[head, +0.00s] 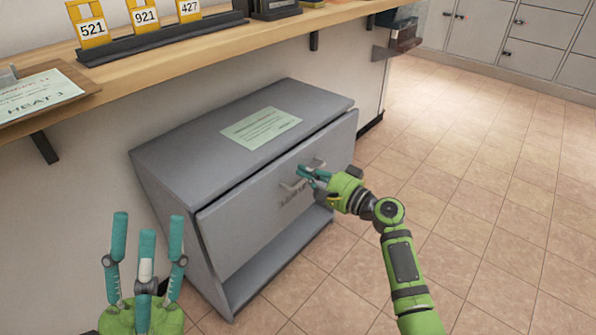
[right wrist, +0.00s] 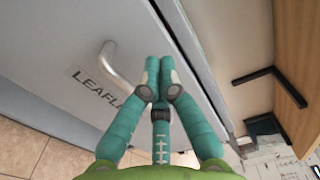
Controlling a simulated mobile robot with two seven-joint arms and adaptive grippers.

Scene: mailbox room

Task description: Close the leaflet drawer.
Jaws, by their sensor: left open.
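The leaflet drawer (head: 245,225) is the grey front of a low metal cabinet (head: 200,150) under the counter. A narrow dark gap shows along its top edge, so it stands slightly out. Its bar handle (head: 290,187) also shows in the right wrist view (right wrist: 118,66), beside a label partly reading "LEAFL". My right gripper (head: 308,173) is at the drawer front by the handle. In the right wrist view its fingertips (right wrist: 158,62) are together, beside the handle, not around it; contact is unclear. My left gripper (head: 147,230) is open and empty, left of the cabinet.
A wooden counter (head: 215,36) runs above the cabinet, with numbered yellow cards (head: 145,17) in a dark rack. A green sheet (head: 260,128) lies on the cabinet top. The tiled floor (head: 480,170) to the right is clear. Lockers (head: 530,40) stand at the back.

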